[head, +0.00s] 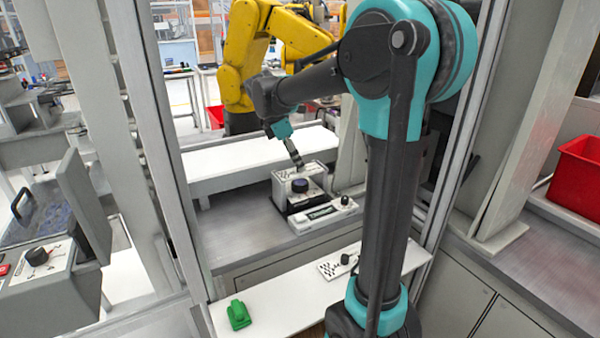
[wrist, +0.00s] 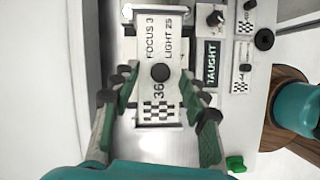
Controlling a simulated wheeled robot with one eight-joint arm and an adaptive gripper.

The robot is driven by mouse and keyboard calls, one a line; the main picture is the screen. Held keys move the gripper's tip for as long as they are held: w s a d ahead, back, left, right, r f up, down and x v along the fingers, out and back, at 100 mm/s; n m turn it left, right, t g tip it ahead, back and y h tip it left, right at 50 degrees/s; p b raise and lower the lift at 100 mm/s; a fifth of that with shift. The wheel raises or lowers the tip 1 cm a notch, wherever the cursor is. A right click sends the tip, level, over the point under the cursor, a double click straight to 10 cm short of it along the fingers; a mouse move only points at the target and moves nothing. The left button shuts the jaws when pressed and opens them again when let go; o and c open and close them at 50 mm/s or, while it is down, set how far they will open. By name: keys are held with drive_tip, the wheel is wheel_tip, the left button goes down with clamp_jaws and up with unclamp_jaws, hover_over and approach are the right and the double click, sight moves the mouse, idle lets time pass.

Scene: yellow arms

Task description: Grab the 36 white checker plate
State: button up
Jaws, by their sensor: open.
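The 36 white checker plate (wrist: 155,60) lies in the middle of the wrist view, marked "36", "FOCUS 3" and "LIGHT 25", with a black round knob and a checker patch. In the head view it is the white top (head: 316,171) of a small block on the grey bench, partly hidden by my gripper. My gripper (wrist: 158,84) is open, one green-padded finger on each side of the plate near the knob. In the head view my gripper (head: 298,160) is just above the plate; contact cannot be told.
A white panel (head: 322,214) labelled "TAUGHT" stands right beside the block. Another checker plate (head: 331,268) with a black knob and a green object (head: 238,315) lie on the front white shelf. A yellow arm (head: 245,50) stands behind. A frame post (head: 150,130) borders the left.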

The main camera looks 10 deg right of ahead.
drive_tip(key=shift+d+f, duration=0.2)
drive_tip(key=shift+f, duration=0.3)
clamp_jaws()
